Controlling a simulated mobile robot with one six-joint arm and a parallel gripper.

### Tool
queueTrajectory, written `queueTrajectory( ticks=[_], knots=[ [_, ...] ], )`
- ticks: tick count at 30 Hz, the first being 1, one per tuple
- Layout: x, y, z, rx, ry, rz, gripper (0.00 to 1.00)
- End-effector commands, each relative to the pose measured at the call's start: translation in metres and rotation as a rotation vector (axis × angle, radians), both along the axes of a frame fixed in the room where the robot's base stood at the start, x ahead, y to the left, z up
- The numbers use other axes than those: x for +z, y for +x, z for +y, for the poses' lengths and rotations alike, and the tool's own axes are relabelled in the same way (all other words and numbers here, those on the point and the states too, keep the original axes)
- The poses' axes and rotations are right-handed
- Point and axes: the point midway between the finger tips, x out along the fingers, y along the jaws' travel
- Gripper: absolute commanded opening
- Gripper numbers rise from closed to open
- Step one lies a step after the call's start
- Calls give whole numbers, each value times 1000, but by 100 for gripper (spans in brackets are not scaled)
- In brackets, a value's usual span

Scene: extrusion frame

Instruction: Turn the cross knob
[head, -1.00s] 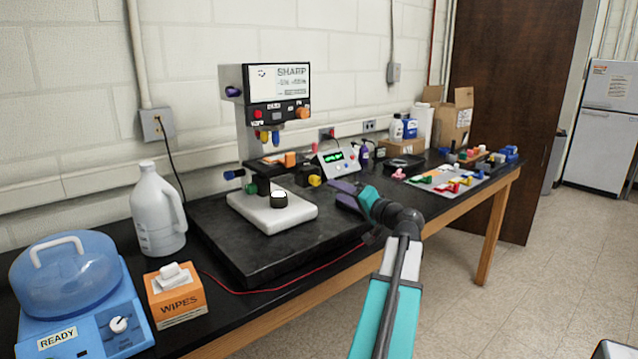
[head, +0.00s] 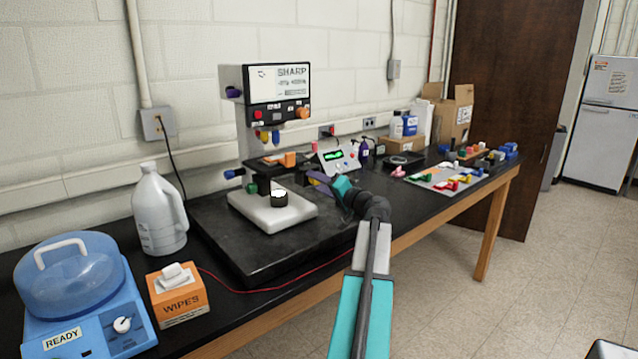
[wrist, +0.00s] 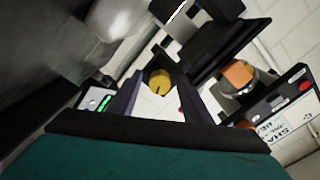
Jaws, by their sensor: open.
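The microscope (head: 278,85) stands on a dark base slab and carries several coloured knobs. In the wrist view, a round yellow knob (wrist: 159,82) with a dark mark shows between my open fingers, apart from them. I cannot tell whether this is the cross knob, as no cross shape is clear. An orange knob (head: 304,113) is higher on the microscope.
A box with a green display (head: 337,159) stands behind my gripper. A jug (head: 158,210), wipes box (head: 178,296) and blue machine (head: 75,330) are at the left.

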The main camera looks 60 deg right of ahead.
Motion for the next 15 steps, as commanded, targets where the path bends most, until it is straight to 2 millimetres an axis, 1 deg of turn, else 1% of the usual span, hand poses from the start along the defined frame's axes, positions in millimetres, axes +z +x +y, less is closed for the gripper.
queueTrajectory(
  ticks=[4, 11, 12, 15],
  knots=[
    [0, 0, 0, 0, 0, 0, 45],
    [0, 0, 0, 0, 0, 0, 6],
    [0, 0, 0, 0, 0, 0, 4],
    [0, -1, 0, 0, -2, 1, 4]
  ],
)
